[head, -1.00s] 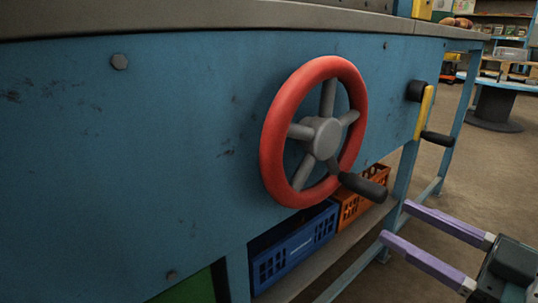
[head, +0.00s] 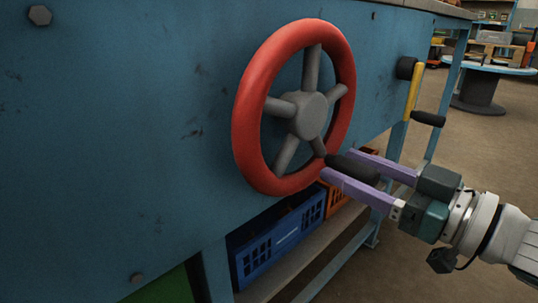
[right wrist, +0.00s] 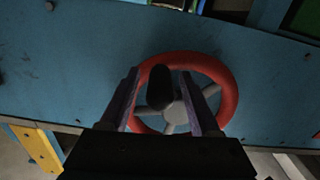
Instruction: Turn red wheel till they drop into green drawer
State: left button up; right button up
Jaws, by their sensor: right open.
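The red wheel (head: 247,125) with grey spokes and hub stands on the blue panel in the head view. It also shows in the right wrist view (right wrist: 226,84). Its black handle (head: 354,168) sticks out at the lower right of the rim. My right gripper (head: 335,164) is open, with its purple fingers on either side of the handle. In the right wrist view the handle (right wrist: 160,88) lies between the fingers; I cannot tell whether they touch it. A green surface (head: 160,288), perhaps the green drawer, shows partly at the lower left. My left gripper is not in view.
A blue crate (head: 275,243) and an orange crate (head: 333,199) sit on the shelf below the panel. A yellow crank (head: 413,90) with a black grip is on the panel to the right. Open floor lies to the right.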

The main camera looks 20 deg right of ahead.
jog(key=shift+w+a, duration=0.1)
jog(key=shift+w, duration=0.1)
jog(key=shift+c, duration=0.2)
grip_shut()
dwell(1.1)
